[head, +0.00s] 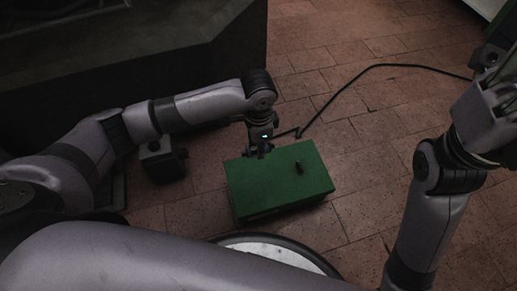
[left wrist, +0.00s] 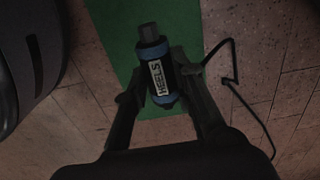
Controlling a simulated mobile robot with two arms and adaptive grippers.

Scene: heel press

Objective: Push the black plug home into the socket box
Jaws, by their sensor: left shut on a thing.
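The green socket box (head: 265,183) sits on the brick floor in the head view, and its green surface also shows in the left wrist view (left wrist: 110,30). My left gripper (head: 264,150) is at the box's far left edge. In the left wrist view it is shut on a dark cylinder with blue bands and a white label (left wrist: 157,72). My right gripper (head: 503,95) is cut off at the right edge, away from the box.
A black cable (head: 345,88) runs over the floor from behind the box to the right. A dark cabinet (head: 200,50) stands at the back left. A round pale-topped thing (head: 275,247) lies in front of the box. The floor right of the box is clear.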

